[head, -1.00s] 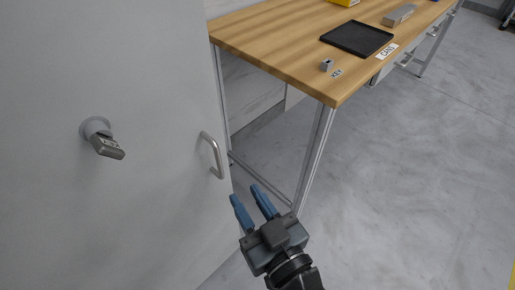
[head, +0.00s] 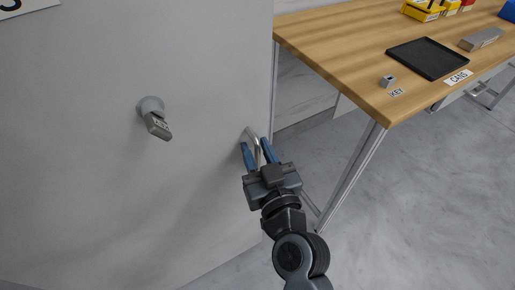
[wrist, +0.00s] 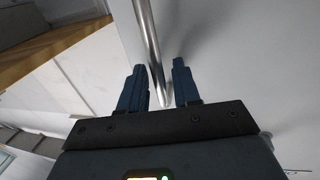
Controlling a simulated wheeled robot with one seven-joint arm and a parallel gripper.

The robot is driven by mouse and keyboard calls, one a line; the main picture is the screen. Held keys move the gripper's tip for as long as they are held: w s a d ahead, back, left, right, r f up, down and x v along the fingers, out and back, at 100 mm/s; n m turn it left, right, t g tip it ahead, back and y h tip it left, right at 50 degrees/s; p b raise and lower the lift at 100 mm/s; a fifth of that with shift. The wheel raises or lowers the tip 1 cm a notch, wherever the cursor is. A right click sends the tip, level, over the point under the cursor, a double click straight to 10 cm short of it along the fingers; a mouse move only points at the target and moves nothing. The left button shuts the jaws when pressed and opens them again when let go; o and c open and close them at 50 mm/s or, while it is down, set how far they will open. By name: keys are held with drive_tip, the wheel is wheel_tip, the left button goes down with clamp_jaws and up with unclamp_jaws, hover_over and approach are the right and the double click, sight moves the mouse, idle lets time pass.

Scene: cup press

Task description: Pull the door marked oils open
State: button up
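The grey door (head: 150,200) fills the left of the head view. A white label (head: 28,6) at the top left is cut off, showing only what looks like an S. The metal bar handle (head: 254,142) is near the door's right edge. My gripper (head: 257,150) is open at the handle, one blue finger on each side. In the wrist view, the handle (wrist: 149,40) runs between my gripper's fingers (wrist: 160,85), closer to the left one. I cannot tell whether it touches. A grey key-like piece (head: 157,126) sticks out of a round fitting left of the handle.
A wooden table (head: 340,50) stands to the right of the door. It carries a black tray (head: 427,57), a small grey block (head: 387,81) by the KEY label, a grey bar (head: 481,39) and yellow boxes (head: 423,10). The floor (head: 430,210) at the right is clear.

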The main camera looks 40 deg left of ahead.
clamp_jaws()
idle(0.6)
